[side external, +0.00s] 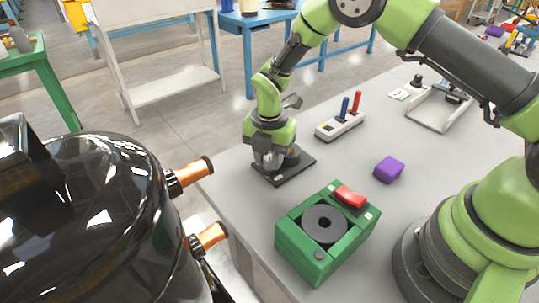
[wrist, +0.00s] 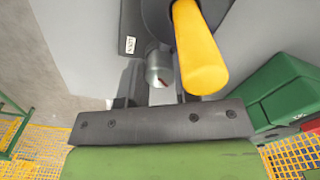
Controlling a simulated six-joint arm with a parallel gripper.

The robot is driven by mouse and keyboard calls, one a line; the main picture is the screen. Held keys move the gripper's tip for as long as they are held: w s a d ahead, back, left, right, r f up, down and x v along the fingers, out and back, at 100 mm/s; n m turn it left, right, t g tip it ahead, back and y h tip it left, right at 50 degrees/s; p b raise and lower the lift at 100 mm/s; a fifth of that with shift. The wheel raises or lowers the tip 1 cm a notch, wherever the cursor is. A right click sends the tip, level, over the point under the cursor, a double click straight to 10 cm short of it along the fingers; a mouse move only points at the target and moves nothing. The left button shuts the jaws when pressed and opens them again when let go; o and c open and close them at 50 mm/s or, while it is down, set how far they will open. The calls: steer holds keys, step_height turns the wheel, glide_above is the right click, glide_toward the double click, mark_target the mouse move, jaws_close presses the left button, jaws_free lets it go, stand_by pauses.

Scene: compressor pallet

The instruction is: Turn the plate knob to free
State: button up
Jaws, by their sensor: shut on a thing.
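The dark plate (side external: 284,177) lies on the grey table near its left edge, under my gripper (side external: 268,160). In the wrist view, a small silver round knob (wrist: 158,68) with a red mark sits by the plate (wrist: 132,22). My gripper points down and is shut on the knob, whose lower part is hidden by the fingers. A white label (wrist: 130,45) with small dark letters is on the plate, left of the knob. A thick yellow handle (wrist: 200,55) stands close to the right of the knob.
A green box (side external: 315,257) with a dark ring and red rocker stands in front. A purple block (side external: 388,169) and a grey base with blue and red levers (side external: 340,125) lie right and behind. A black tank (side external: 95,220) with copper-coloured fittings is left of the table.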

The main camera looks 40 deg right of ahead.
mark_target(269, 157)
stand_by(0.3)
steer(key=o, duration=0.6)
steer(key=shift+o, duration=0.2)
step_height(269, 157, up, 10)
stand_by(0.4)
